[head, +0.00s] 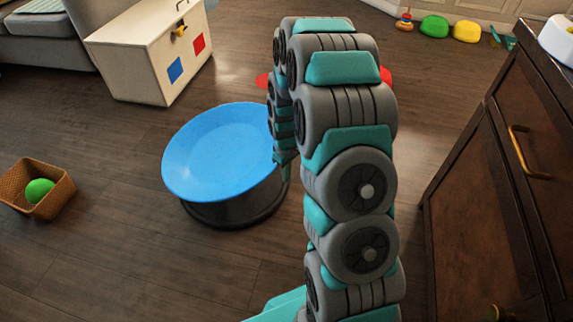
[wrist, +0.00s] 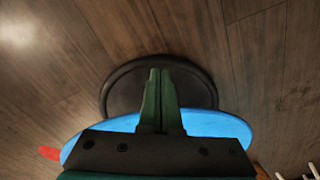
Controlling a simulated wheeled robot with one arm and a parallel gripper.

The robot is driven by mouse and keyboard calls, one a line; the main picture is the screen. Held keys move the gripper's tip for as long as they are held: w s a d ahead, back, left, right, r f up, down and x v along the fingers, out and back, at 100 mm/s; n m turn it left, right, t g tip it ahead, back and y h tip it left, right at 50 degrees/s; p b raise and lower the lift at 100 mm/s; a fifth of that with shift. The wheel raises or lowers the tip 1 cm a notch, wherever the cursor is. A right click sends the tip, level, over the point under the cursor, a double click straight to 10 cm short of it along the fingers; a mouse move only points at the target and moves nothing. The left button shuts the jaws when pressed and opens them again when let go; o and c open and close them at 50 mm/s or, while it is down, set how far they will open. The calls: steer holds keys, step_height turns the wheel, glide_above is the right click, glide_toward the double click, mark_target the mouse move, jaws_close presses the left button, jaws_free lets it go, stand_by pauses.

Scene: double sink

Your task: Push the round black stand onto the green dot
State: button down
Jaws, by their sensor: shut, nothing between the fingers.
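The round black stand (head: 232,212) is on the wood floor with a wide blue dish-like top (head: 220,150) above it. In the wrist view its black ring (wrist: 118,85) shows around my fingertips, and part of the blue top (wrist: 225,126) shows behind them. My gripper (wrist: 160,75) is shut and empty, its two green fingers together, pointing down beside the stand. In the head view my gripper (head: 285,172) is at the right edge of the stand, largely hidden by my arm. I cannot tell whether it touches the stand. No green dot on the floor is visible.
A red patch (head: 262,80) on the floor is partly behind my arm. A basket (head: 52,200) with a green ball (head: 39,191) is at left, a white box (head: 150,55) at the back, and a dark cabinet (head: 500,190) at right.

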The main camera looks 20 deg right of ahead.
mark_target(262, 161)
steer(key=shift+w+a+f, duration=0.15)
steer(key=shift+w+a, duration=0.1)
steer(key=shift+w, duration=0.4)
steer(key=shift+w+a+f, duration=0.2)
steer(key=shift+w+a, duration=0.1)
steer(key=shift+w, duration=0.3)
steer(key=shift+w+a+f, duration=0.15)
steer(key=shift+w+a, duration=0.1)
steer(key=shift+w, duration=0.4)
steer(key=w+a, duration=0.1)
steer(key=w, duration=0.1)
steer(key=w+a, duration=0.1)
steer(key=w, duration=0.1)
steer(key=w+a, duration=0.1)
steer(key=w, duration=0.1)
steer(key=shift+w, duration=0.35)
steer(key=shift+s, duration=0.15)
